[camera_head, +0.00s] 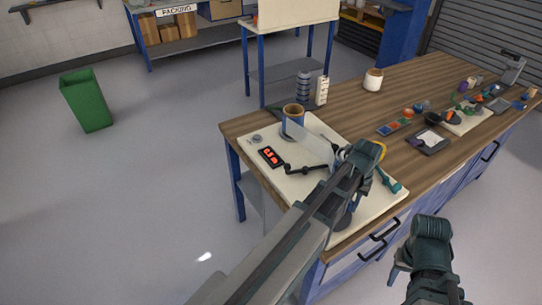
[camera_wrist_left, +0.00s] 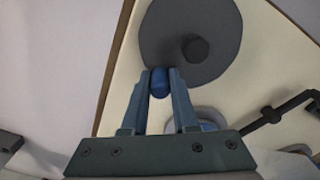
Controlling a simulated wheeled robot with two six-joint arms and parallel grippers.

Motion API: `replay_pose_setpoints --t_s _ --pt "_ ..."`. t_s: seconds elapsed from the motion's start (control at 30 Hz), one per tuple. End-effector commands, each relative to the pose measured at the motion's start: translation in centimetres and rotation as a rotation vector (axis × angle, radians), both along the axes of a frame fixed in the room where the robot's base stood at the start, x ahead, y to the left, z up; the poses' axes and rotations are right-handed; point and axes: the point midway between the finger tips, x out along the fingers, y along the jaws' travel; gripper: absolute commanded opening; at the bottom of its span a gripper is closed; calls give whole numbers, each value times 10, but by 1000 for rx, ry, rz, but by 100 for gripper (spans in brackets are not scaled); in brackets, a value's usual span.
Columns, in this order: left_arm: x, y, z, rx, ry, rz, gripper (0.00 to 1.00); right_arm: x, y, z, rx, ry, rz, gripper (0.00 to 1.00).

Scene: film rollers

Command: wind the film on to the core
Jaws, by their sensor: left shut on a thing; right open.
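The film (camera_head: 312,141) is a pale translucent strip on the cream board. It runs from the brown-and-blue core (camera_head: 293,115) at the board's far left towards my left arm, which hides its other end. In the left wrist view a grey disc (camera_wrist_left: 215,55) with a dark hub (camera_wrist_left: 195,48) lies on the board, and a blue knob (camera_wrist_left: 160,88) stands at its edge. My left gripper (camera_wrist_left: 160,75) is shut on this knob, one finger on each side. My right gripper (camera_head: 399,266) is open, low at the right, apart from the table.
A red-digit display (camera_head: 271,157) and a black crank-like arm (camera_head: 305,169) are on the board. A white jar (camera_head: 373,80), a ribbed grey stack (camera_head: 303,87) and a dark tray (camera_head: 428,142) stand on the wooden table (camera_head: 420,88). Small parts crowd the right end.

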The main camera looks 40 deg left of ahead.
Motion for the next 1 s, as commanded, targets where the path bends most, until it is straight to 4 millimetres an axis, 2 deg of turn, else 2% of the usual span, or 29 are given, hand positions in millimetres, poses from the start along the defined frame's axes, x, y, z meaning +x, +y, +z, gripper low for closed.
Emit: replay_pose_setpoints --t_s 0.3,0.53,0.57,0.6,0.93,0.97,1.0 --pt "11 19 0 3 -1 3 1 0 0 0 0 0 0 50" --pt "11 19 0 2 -2 1 1 0 0 0 0 0 0 50" --pt "11 19 0 2 -1 1 29 0 0 0 0 0 0 50" --pt "11 19 0 2 -1 1 36 0 0 0 0 0 0 50" --pt "11 19 0 1 -1 1 96 0 0 0 0 0 0 50" --pt "11 19 0 1 -1 1 100 0 0 0 0 0 0 50" --pt "11 19 0 1 -1 1 100 0 0 0 0 0 0 50"
